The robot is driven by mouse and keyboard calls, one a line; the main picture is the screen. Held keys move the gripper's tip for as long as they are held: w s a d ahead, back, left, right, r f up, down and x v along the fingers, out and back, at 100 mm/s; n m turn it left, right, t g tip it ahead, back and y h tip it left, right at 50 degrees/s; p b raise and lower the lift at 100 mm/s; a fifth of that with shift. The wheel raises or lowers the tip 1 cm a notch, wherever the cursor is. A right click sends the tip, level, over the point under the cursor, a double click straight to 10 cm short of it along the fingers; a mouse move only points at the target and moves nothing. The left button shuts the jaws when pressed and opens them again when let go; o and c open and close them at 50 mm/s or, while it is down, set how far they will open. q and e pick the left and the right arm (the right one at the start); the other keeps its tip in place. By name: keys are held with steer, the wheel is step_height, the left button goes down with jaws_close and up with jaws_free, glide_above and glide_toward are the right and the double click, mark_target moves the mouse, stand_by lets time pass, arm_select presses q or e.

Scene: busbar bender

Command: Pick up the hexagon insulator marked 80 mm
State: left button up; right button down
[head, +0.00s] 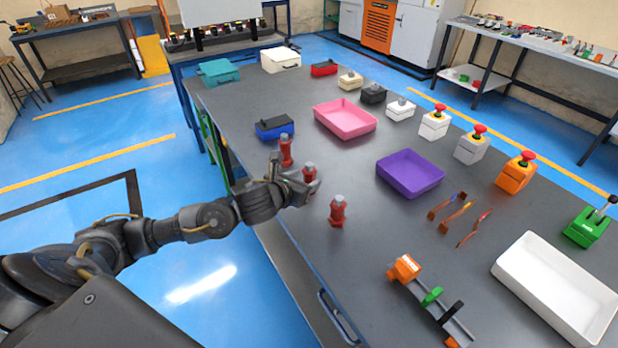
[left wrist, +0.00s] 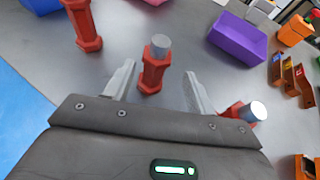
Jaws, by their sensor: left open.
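Three red hexagon insulators with grey ends stand on the dark table in a row. The far one (head: 286,151) also shows at the upper left of the left wrist view (left wrist: 84,28). The middle one (head: 309,171) is at the centre of the left wrist view (left wrist: 152,76). The near one (head: 337,212) shows at the right of the left wrist view (left wrist: 240,112), partly hidden by my gripper. My left gripper (head: 298,184) is open, with its fingers (left wrist: 160,72) on either side of the middle insulator, apart from it. I cannot read any size marks.
A blue box (head: 274,128) stands behind the insulators. A pink tray (head: 345,133) and a purple tray (head: 410,190) are to the right. A bracket with orange, green and black parts (head: 432,298) lies near the front, beside a white tray (head: 502,267). The left table edge is close.

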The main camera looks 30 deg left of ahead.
mark_target(305, 176)
arm_select(q)
steer(key=shift+a, duration=0.15)
steer(key=shift+w, duration=0.25)
steer(key=p+x, duration=0.2)
steer(key=x, duration=0.1)
steer(key=shift+w+a+f, duration=0.1)
steer(key=shift+w+a, duration=0.05)
steer(key=shift+w, duration=0.2)
steer(key=shift+w+f, duration=0.3)
steer(key=shift+w, duration=0.1)
steer(key=c, duration=1.1)
arm_select(e)
steer(key=shift+w+d+r, duration=0.1)
steer(key=shift+w+r, duration=0.15)
steer(key=shift+r, duration=0.35)
steer(key=shift+w+r, duration=0.2)
steer(key=shift+r, duration=0.35)
